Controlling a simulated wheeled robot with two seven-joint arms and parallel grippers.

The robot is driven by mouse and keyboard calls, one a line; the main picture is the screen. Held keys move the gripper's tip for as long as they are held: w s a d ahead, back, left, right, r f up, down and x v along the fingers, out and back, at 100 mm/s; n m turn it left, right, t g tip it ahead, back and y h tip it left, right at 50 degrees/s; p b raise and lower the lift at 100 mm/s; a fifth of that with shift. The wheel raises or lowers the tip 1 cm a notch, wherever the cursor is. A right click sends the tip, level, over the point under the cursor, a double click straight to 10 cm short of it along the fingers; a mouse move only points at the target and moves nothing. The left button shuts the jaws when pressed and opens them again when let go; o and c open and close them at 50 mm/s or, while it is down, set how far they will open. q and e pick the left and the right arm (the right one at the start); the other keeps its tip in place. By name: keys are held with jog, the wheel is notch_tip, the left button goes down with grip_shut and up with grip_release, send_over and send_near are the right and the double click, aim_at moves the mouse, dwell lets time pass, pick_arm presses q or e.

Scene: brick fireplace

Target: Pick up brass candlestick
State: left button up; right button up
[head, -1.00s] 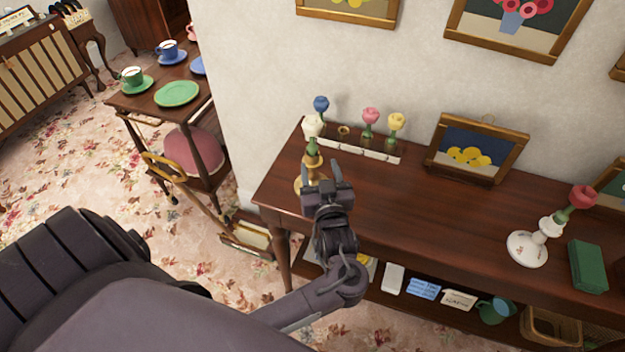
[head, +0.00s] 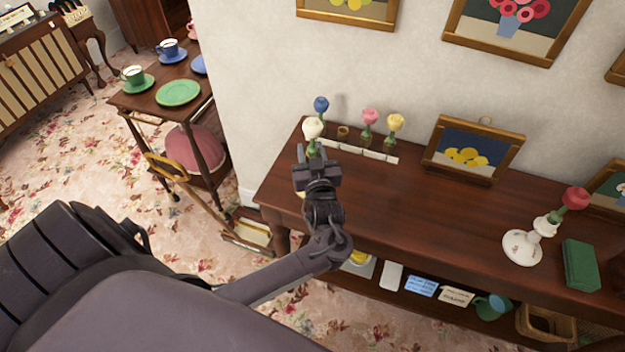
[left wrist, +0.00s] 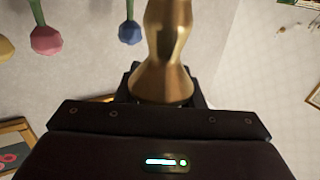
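The brass candlestick is mostly hidden behind my left gripper (head: 314,162) in the head view, at the left end of the dark wooden sideboard (head: 420,220). A white flower-shaped top (head: 313,128) on a green stem shows above the gripper. In the left wrist view the brass candlestick (left wrist: 168,60) fills the top middle, with its flared body between my dark fingers. My left gripper looks open around it, and contact is not clear. My right gripper is not in view.
A framed picture (head: 472,150) leans against the wall. The middle of the sideboard is clear.

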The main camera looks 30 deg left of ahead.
pick_arm(q)
grip_shut()
dwell(1.0)
jog(key=shift+w+r, duration=0.1)
jog(key=shift+r, duration=0.05)
